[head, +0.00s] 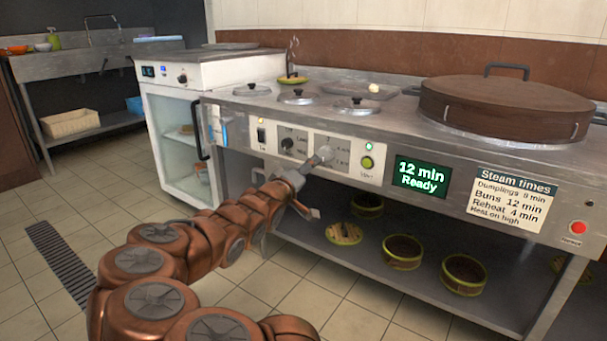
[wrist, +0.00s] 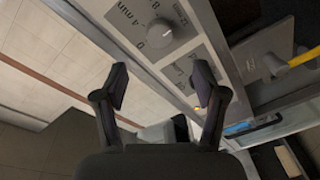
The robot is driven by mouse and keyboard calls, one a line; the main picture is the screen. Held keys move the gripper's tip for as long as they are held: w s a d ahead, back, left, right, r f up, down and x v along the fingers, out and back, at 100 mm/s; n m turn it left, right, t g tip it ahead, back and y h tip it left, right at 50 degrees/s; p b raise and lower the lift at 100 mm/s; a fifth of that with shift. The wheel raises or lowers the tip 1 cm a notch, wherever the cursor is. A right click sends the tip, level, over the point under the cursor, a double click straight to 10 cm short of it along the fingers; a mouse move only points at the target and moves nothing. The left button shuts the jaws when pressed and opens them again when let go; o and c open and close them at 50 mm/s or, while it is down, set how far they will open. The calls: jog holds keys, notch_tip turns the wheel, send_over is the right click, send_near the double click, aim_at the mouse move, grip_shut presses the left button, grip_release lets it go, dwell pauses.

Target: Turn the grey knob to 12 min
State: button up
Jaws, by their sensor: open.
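The grey knob (head: 325,153) sits on the white timer panel on the stove's front, partly hidden behind my gripper in the head view. In the wrist view the round grey knob (wrist: 159,33) shows ahead of my fingertips, with 4 min, 12 and 0 printed around it. I cannot tell surely which mark its pointer faces. My gripper (wrist: 160,83) is open and empty, its two fingers apart and short of the knob in the picture. It also shows in the head view (head: 300,180), close to the panel. A green display (head: 422,175) reads "12 min Ready".
A dark knob (head: 287,143) is left of the grey one, and a green button (head: 367,162) is right. A steam times sign (head: 510,198) lists buns 12 min. Pot lids (head: 298,97) and a large brown lid (head: 508,105) are on top. Steamer baskets (head: 464,274) stand below.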

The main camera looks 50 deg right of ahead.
jog(key=shift+s+a, duration=0.2)
jog(key=shift+a, duration=0.65)
jog(key=shift+r, duration=0.1)
jog(key=s+a+r+m+g+p, duration=0.25)
jog(key=s+r+p, duration=0.25)
jog(key=r+p, duration=0.4)
jog(key=s+a+r+m+g+p, duration=0.1)
jog(key=s+a+r+m+p, duration=0.2)
jog(key=r+p, duration=0.65)
jog(key=s+a+r+g+y+p, duration=0.2)
jog(key=s+a+r+y+p, duration=0.3)
jog(key=s+a+r+p, duration=0.4)
jog(key=s+a+r+n+y+p, duration=0.2)
jog(key=a+n+y+p, duration=0.1)
jog(key=a+p, duration=0.4)
jog(key=s+a+r+n+y+p, duration=0.2)
jog(key=a+y+p, duration=0.3)
jog(key=a+p, duration=0.3)
jog(key=s+a+r+n+y+p, duration=0.2)
jog(key=a+r+n+y+p, duration=0.2)
jog(key=a, duration=1)
jog(key=n+t+p, duration=0.1)
jog(key=p, duration=0.2)
jog(key=shift+s+a+r+y+p, duration=0.15)
jog(key=shift+r+y+p, duration=0.05)
jog(key=shift+y+p, duration=0.1)
jog(key=shift+s+a+n, duration=0.2)
jog(key=shift+a+n, duration=0.05)
jog(key=shift+a, duration=0.25)
jog(key=shift+c, duration=0.2)
